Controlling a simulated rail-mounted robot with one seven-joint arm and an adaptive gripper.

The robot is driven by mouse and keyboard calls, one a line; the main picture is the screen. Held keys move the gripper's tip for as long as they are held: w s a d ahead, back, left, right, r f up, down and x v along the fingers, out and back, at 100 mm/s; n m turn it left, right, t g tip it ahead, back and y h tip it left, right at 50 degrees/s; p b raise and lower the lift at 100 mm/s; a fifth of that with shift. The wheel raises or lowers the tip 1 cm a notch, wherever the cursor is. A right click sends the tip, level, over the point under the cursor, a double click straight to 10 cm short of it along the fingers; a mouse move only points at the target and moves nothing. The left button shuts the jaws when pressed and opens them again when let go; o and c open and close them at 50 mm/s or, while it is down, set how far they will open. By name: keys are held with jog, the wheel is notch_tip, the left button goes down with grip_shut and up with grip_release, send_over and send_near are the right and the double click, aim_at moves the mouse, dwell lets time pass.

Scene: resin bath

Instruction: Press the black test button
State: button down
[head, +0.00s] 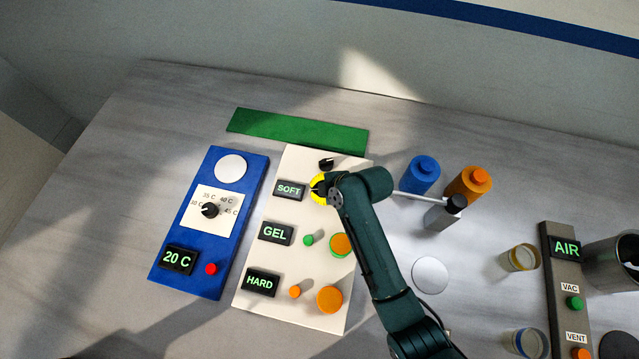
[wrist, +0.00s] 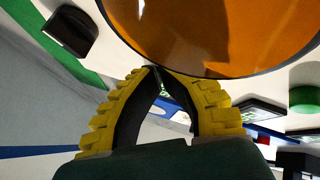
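A small black button (head: 326,163) stands at the top end of the cream panel (head: 262,308), above the SOFT display (head: 289,190). My gripper (head: 318,188), with yellow fingers, is over the panel just below the button in the head view and right of the SOFT display. In the wrist view my gripper's fingertips (wrist: 158,70) meet, with nothing seen between them. A black rounded piece (wrist: 70,30), likely the same button, is at the upper left there, apart from the fingers. A large orange disc (wrist: 215,35) is at the fingertips; contact cannot be told.
The panel also has GEL (head: 276,233) and HARD (head: 260,281) displays, with a green button (head: 308,240) and orange button (head: 295,291). A blue panel (head: 198,277) stands left, a green strip (head: 297,131) behind. Blue (head: 423,174) and orange (head: 468,186) bottles stand right.

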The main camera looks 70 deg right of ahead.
jog(key=shift+r+p, duration=0.9)
jog(key=shift+r, duration=0.15)
notch_tip(320, 180, up, 5)
jog(key=p, duration=0.4)
jog(key=shift+p, duration=0.4)
